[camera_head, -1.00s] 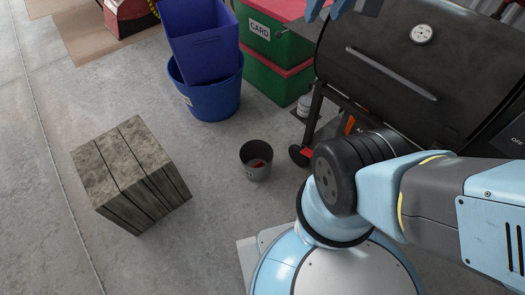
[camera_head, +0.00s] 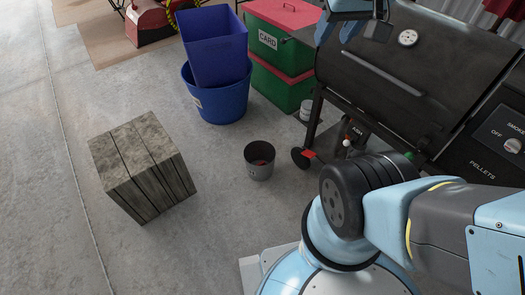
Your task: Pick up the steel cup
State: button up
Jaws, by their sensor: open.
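No thing in view is clearly a steel cup. My gripper (camera_head: 352,28) shows at the top edge, in front of the black grill's lid, cut off by the frame. Its light blue fingers are apart and I see nothing between them. It is well away from both containers.
A black barrel grill (camera_head: 410,85) fills the right side. Blue bins (camera_head: 218,100) and green boxes with red lids (camera_head: 282,86) stand at the back. A wooden block (camera_head: 140,165) sits on the left. Floor around the grey container and block is clear.

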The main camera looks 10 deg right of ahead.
aim_at(355, 150)
jog(key=u, duration=0.25)
jog(key=i, duration=1)
jog(key=z, duration=1.8)
jog(key=k, duration=0.75)
jog(key=z, duration=0.05)
